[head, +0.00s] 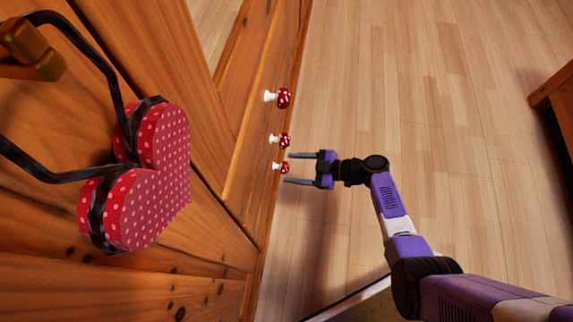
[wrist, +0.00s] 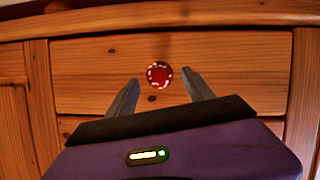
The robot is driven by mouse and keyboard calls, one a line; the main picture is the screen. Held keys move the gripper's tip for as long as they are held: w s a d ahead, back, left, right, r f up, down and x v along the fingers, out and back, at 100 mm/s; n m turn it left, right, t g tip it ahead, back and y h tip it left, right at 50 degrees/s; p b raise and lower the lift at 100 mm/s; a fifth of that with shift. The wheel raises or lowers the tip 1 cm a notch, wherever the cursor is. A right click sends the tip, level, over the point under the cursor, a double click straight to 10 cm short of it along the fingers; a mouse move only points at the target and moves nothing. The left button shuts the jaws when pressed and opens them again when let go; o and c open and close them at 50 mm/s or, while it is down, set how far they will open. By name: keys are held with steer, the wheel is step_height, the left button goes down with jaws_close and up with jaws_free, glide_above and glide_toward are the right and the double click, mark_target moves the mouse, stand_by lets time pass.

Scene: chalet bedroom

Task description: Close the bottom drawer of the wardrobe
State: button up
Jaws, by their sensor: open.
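The wooden wardrobe (head: 235,190) fills the left of the head view, with three red, white-spotted knobs on white stems down its drawer fronts. My gripper (head: 287,168) is open and empty, its two fingers pointing at the lowest knob (head: 285,167). In the wrist view a drawer front (wrist: 90,75) faces me, and a red knob (wrist: 159,75) appears between the spread fingertips. I cannot tell whether the fingers touch anything. How far the bottom drawer stands out is not clear from these views.
A pink dotted heart-shaped box (head: 150,185) with black straps hangs at the left, near the head camera. The wooden floor (head: 430,90) right of the wardrobe is clear. A brown piece of furniture (head: 555,95) stands at the right edge.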

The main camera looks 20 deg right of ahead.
steer(key=shift+p+v, duration=0.55)
steer(key=shift+v, duration=1.6)
steer(key=shift+r, duration=0.1)
